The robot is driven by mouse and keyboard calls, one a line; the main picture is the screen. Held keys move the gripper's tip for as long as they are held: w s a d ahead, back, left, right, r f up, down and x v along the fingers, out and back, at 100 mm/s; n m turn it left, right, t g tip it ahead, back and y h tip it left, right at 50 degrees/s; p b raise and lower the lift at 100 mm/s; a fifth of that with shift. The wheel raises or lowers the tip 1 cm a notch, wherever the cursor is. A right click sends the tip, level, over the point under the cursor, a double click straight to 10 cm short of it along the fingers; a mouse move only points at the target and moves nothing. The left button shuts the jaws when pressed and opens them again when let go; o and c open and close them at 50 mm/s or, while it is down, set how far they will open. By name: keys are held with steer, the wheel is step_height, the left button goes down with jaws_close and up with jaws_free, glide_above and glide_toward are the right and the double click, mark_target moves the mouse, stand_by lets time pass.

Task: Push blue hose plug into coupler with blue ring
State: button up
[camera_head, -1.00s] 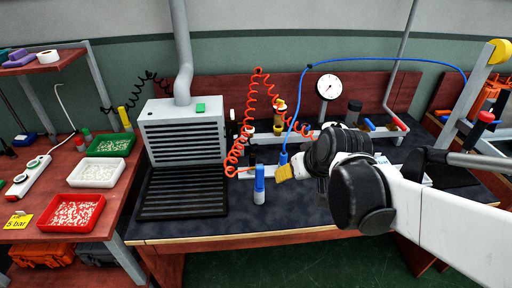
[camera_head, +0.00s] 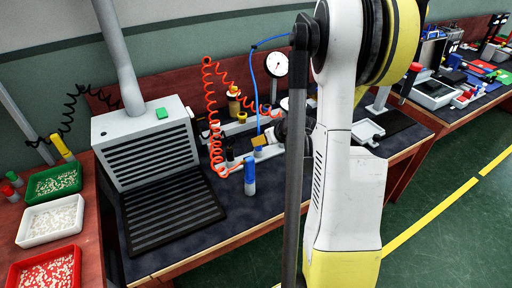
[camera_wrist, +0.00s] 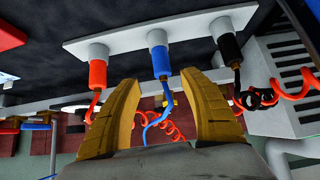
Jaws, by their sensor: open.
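In the wrist view, the blue plug or ring (camera_wrist: 160,62) sits at the end of the middle grey coupler on a pale bar (camera_wrist: 122,43). A blue hose (camera_wrist: 152,124) runs from it. Whether the plug is fully seated I cannot tell. My gripper (camera_wrist: 160,79) is open, one tan finger on each side of the blue part and hose, with gaps visible. In the head view, the blue hose (camera_head: 254,88) comes down to the bench by a tan fingertip of my gripper (camera_head: 259,149); my arm hides most of the rest.
A red-ended coupler (camera_wrist: 97,72) and a black-ended coupler (camera_wrist: 229,48) flank the blue one, with hoses attached. A blue-topped bottle (camera_head: 250,176), coiled orange hose (camera_head: 211,105) and grey vented box (camera_head: 148,140) stand nearby. A gauge (camera_head: 276,64) is behind.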

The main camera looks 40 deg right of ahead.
steer(key=b+x, duration=0.1)
steer(key=x, duration=0.1)
steer(key=b+x, duration=0.1)
steer(key=x, duration=0.1)
steer(key=b+x, duration=0.1)
steer(key=shift+w+a+f, duration=0.2)
steer(key=shift+w+f, duration=0.1)
steer(key=shift+r, duration=0.15)
jaws_close()
